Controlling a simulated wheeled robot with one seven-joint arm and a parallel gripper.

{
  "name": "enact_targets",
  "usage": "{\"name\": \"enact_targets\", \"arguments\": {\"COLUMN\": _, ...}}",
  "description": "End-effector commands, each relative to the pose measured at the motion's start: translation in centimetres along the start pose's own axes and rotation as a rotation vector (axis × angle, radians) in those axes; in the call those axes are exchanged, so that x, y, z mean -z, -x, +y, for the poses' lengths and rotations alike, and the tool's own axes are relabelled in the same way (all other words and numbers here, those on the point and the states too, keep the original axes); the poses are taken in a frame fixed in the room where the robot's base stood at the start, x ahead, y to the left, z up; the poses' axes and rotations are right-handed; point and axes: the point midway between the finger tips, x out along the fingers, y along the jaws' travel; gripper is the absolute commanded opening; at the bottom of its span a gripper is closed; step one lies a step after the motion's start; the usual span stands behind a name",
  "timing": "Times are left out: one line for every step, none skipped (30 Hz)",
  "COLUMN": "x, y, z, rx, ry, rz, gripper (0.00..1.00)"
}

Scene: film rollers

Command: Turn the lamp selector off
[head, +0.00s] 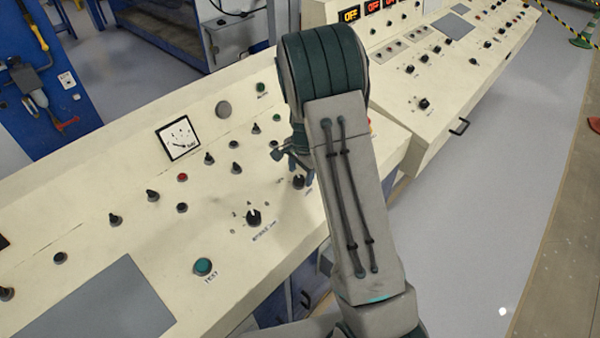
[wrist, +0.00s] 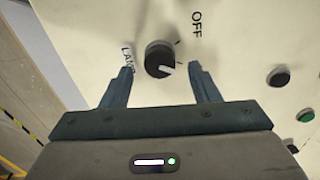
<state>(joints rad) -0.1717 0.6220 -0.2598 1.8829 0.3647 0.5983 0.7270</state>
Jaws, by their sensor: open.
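The lamp selector (wrist: 159,60) is a round black knob with a white pointer mark, in the upper middle of the wrist view. The word LAMP is printed to its left and OFF above it to the right. Its white mark points toward the lower right, not at the OFF label. In the head view the selector (head: 299,182) is a small dark knob beside my arm. My gripper (wrist: 160,75) is open, its two fingers apart on either side of the knob in the picture. I cannot tell whether they touch it. In the head view my gripper (head: 294,155) is partly hidden by my arm.
The cream console (head: 130,200) carries a larger rotary selector (head: 253,217), a teal button (head: 203,266), a dial meter (head: 178,139) and several small knobs. A second console (head: 430,80) stands at the right. Grey floor (head: 480,200) is clear to the right.

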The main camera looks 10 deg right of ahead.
Motion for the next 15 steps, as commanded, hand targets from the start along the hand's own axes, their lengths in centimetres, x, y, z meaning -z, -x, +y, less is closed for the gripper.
{"name": "enact_targets", "arguments": {"x": -0.1, "y": -0.5, "z": 0.0, "rx": -0.002, "ry": 0.001, "rz": -0.001, "gripper": 0.55}}
{"name": "enact_targets", "arguments": {"x": -0.1, "y": -0.8, "z": 0.0, "rx": -0.002, "ry": 0.002, "rz": -0.001, "gripper": 0.55}}
{"name": "enact_targets", "arguments": {"x": -0.1, "y": -1.0, "z": 0.0, "rx": -0.001, "ry": 0.002, "rz": 0.000, "gripper": 0.55}}
{"name": "enact_targets", "arguments": {"x": -0.1, "y": -1.2, "z": 0.0, "rx": -0.001, "ry": 0.002, "rz": 0.000, "gripper": 0.55}}
{"name": "enact_targets", "arguments": {"x": -0.1, "y": -1.4, "z": 0.0, "rx": -0.001, "ry": 0.002, "rz": 0.000, "gripper": 0.55}}
{"name": "enact_targets", "arguments": {"x": -0.1, "y": -1.6, "z": 0.0, "rx": 0.000, "ry": 0.002, "rz": 0.001, "gripper": 0.55}}
{"name": "enact_targets", "arguments": {"x": 0.0, "y": -1.6, "z": 0.0, "rx": 0.000, "ry": 0.002, "rz": 0.001, "gripper": 0.55}}
{"name": "enact_targets", "arguments": {"x": 0.0, "y": -1.7, "z": 0.0, "rx": 0.000, "ry": 0.002, "rz": 0.001, "gripper": 0.55}}
{"name": "enact_targets", "arguments": {"x": 0.0, "y": -1.7, "z": 0.0, "rx": 0.000, "ry": 0.002, "rz": 0.001, "gripper": 0.55}}
{"name": "enact_targets", "arguments": {"x": -0.1, "y": -1.8, "z": 0.0, "rx": 0.000, "ry": 0.002, "rz": 0.001, "gripper": 0.55}}
{"name": "enact_targets", "arguments": {"x": 0.0, "y": -1.8, "z": 0.0, "rx": 0.001, "ry": 0.002, "rz": 0.001, "gripper": 0.55}}
{"name": "enact_targets", "arguments": {"x": -0.1, "y": -1.8, "z": 0.0, "rx": 0.001, "ry": 0.002, "rz": 0.001, "gripper": 0.55}}
{"name": "enact_targets", "arguments": {"x": -0.1, "y": -1.8, "z": 0.0, "rx": 0.001, "ry": 0.002, "rz": 0.001, "gripper": 0.55}}
{"name": "enact_targets", "arguments": {"x": -0.1, "y": -1.7, "z": 0.0, "rx": 0.001, "ry": 0.002, "rz": 0.001, "gripper": 0.55}}
{"name": "enact_targets", "arguments": {"x": -0.1, "y": -1.7, "z": 0.0, "rx": 0.001, "ry": 0.002, "rz": 0.001, "gripper": 0.55}}
